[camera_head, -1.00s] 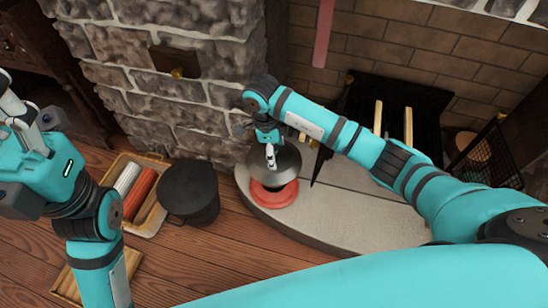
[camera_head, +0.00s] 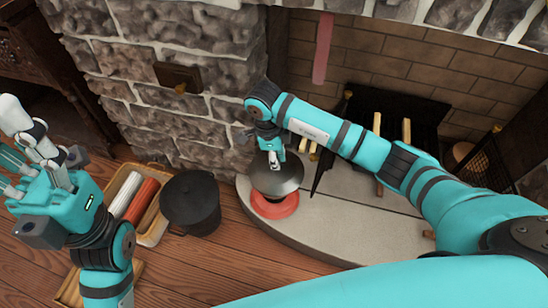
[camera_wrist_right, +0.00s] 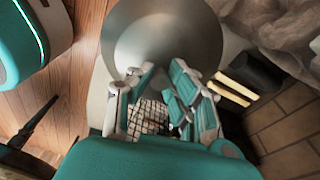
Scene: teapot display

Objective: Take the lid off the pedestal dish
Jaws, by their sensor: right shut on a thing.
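The lid (camera_head: 289,180) is a dark grey metal dome with a wide round rim. It is over the red-orange pedestal dish (camera_head: 274,207), which shows below it on the hearth. I cannot tell whether the lid touches the dish. My right gripper (camera_head: 273,158) points down and is shut on the top of the lid, with the grasped part hidden between its fingers. In the right wrist view the lid (camera_wrist_right: 165,35) fills the upper middle, beyond the fingers. My left gripper (camera_head: 28,150) is at the far left, fingers apart, away from the dish.
A stone wall (camera_head: 175,120) rises behind. Fireplace tools and a black grate (camera_head: 405,110) stand right of the dish.

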